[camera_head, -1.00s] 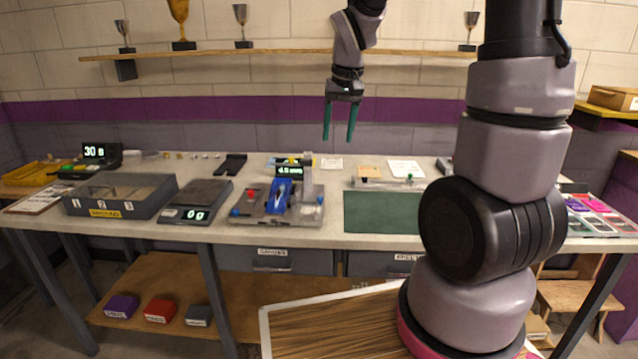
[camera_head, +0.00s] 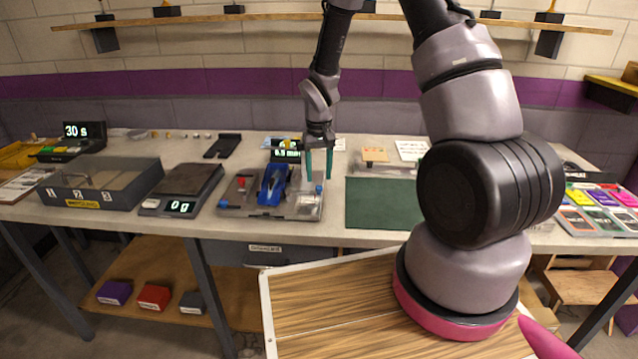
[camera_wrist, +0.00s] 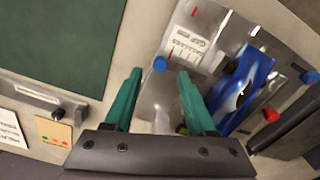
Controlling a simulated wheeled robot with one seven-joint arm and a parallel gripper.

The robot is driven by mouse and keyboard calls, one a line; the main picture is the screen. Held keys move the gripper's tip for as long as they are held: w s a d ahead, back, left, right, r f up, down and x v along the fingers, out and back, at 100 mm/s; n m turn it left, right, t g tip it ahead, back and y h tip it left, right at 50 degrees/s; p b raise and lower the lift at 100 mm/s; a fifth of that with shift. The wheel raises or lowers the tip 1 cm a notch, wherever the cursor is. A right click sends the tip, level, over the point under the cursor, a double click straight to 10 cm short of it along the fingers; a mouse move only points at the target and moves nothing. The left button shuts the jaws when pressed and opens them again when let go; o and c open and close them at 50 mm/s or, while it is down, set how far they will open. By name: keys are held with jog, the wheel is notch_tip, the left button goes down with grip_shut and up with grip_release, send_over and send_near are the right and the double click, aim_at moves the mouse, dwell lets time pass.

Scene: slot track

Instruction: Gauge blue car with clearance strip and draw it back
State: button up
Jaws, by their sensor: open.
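The blue car (camera_head: 273,184) sits on a grey metal gauge fixture (camera_head: 307,212) on the bench. In the wrist view the blue car (camera_wrist: 240,88) lies to the right of my gripper, on the fixture plate. My gripper (camera_head: 319,178) is open, its two green fingers pointing down over the right side of the fixture. In the wrist view my gripper (camera_wrist: 158,85) has a blue knob (camera_wrist: 160,64) just beyond and between its fingertips, with nothing clearly held. A label plate (camera_wrist: 190,45) lies beside the car. I cannot make out the clearance strip for certain.
A green mat (camera_head: 383,203) lies right of the fixture. A scale (camera_head: 181,207) reading 0 g and a grey bin (camera_head: 100,204) stand to the left. A red knob (camera_wrist: 271,115) is on the fixture near the car. A black bracket (camera_head: 223,146) lies behind.

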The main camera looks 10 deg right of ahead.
aim_at(319, 186)
jog(key=shift+f, duration=1.95)
grip_shut()
